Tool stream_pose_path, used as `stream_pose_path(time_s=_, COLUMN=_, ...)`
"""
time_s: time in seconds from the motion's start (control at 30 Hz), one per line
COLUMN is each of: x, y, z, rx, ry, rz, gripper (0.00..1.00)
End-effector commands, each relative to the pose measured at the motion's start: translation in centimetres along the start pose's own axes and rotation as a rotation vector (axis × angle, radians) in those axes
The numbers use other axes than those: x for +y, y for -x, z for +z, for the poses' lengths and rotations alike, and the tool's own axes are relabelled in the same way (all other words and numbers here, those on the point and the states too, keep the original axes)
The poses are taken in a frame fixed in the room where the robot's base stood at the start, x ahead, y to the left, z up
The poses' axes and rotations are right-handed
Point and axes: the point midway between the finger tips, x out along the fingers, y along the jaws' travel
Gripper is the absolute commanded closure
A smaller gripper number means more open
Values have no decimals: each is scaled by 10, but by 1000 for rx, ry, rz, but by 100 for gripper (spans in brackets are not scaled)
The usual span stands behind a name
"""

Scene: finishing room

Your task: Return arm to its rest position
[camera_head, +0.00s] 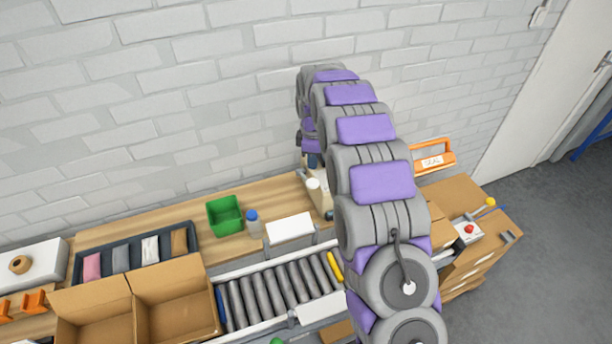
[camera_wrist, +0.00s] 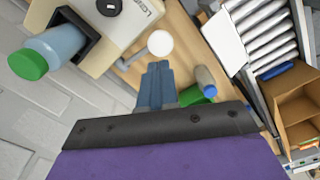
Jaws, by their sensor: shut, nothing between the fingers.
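My arm (camera_head: 368,150) reaches up from the lower right and over the wooden bench toward the brick wall in the head view. Its far end bends down behind the upper links, so the fingers are mostly hidden there. In the wrist view my gripper (camera_wrist: 157,72) shows two blue-grey fingers together, shut and empty. The fingertips point toward a beige machine (camera_wrist: 130,25) with a white round knob (camera_wrist: 160,43) just beyond them. I cannot tell whether they touch. A bottle with a green cap (camera_wrist: 48,53) sits in a black holder on the machine, to the left.
A green bin (camera_head: 225,217) and blue-capped bottle (camera_head: 253,225) stand on the bench (camera_head: 275,197). A roller conveyor (camera_head: 270,297) and open cardboard boxes (camera_head: 170,305) lie in front. Floor (camera_head: 545,230) is clear beyond.

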Motion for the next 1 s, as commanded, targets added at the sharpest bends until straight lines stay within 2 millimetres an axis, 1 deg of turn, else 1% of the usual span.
stream_pose_path(time_s=0.47, x=0, y=0, z=0, rx=0, ry=-1, rz=-1, gripper=100)
stream_pose_path(time_s=0.57, x=-5, y=5, z=3, rx=0, ry=-19, rz=-2, gripper=100)
stream_pose_path(time_s=0.67, x=-18, y=15, z=10, rx=-2, ry=-67, rz=-10, gripper=100)
stream_pose_path(time_s=0.77, x=-39, y=33, z=22, rx=-3, ry=-145, rz=-15, gripper=100)
stream_pose_path(time_s=0.83, x=-56, y=46, z=31, rx=-5, ry=-208, rz=-20, gripper=100)
stream_pose_path(time_s=0.97, x=-90, y=64, z=48, rx=-11, ry=-325, rz=-34, gripper=100)
stream_pose_path(time_s=1.0, x=-101, y=69, z=53, rx=-14, ry=-360, rz=-39, gripper=100)
